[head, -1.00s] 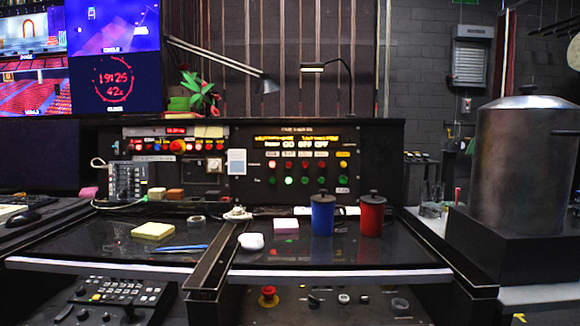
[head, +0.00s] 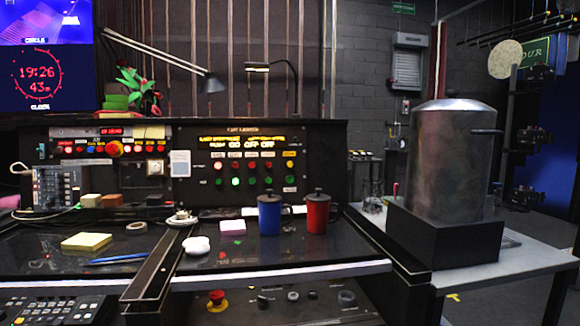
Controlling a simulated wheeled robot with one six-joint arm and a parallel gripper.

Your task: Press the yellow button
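A black console panel (head: 330,150) stands at the back of the desk, with a grid of small round buttons or lights on its right half. At the right end of the upper row is a small yellowish button (head: 290,164), beside red ones. A red button (head: 268,166) is to its left, and green ones (head: 236,181) are in the row below. The buttons are too small to see in detail. My gripper is not in view, and nothing of mine touches the panel.
A blue mug (head: 270,215) and a red mug (head: 317,214) stand on the desk before the panel. Yellow sticky notes (head: 87,241) lie at left. A desk lamp (head: 293,90) rises behind. A big metal pot (head: 447,150) stands at right. A red mushroom button (head: 217,297) is below the desk edge.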

